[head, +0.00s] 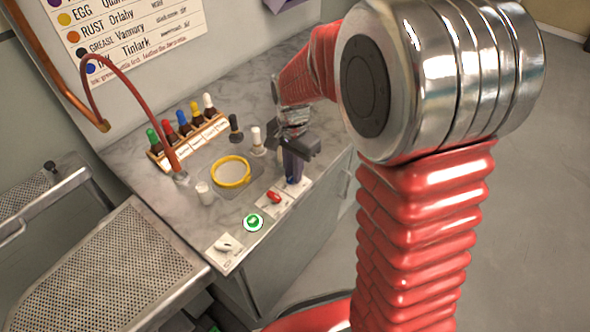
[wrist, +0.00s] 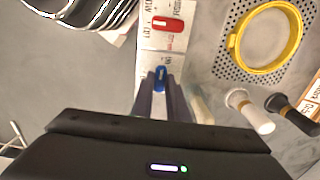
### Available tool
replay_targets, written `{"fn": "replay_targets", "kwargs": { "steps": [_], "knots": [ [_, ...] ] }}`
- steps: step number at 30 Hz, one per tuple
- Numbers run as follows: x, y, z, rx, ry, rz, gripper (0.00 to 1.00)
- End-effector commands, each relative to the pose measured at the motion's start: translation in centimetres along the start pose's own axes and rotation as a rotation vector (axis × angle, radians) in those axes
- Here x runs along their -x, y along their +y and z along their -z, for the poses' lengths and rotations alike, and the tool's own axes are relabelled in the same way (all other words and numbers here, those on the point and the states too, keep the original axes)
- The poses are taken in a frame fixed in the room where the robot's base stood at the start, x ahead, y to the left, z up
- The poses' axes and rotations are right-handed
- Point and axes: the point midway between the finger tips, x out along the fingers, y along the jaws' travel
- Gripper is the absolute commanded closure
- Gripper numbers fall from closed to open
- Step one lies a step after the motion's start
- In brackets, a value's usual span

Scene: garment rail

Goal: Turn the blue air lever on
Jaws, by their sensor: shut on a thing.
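The blue air lever (wrist: 160,76) is a small blue handle on a pale plate on the counter, seen in the wrist view between my fingertips. My gripper (wrist: 161,88) points down over it and is shut on it. In the head view my gripper (head: 295,178) reaches down at the counter's right edge, and its fingers hide the blue lever there. The writing by the blue lever is too small and covered to read.
A yellow ring (head: 231,183) lies on a perforated plate.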

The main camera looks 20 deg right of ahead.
Motion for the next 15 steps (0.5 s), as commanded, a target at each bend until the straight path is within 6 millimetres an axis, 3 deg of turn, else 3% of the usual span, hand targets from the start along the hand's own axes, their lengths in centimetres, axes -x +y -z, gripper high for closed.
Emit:
{"fn": "replay_targets", "kwargs": {
  "steps": [9,15],
  "knots": [
    [0.17,-0.25,0.09,0.0,0.003,0.007,0.67],
    [0.1,-0.15,0.04,0.0,0.002,0.004,0.67]
  ]
}}
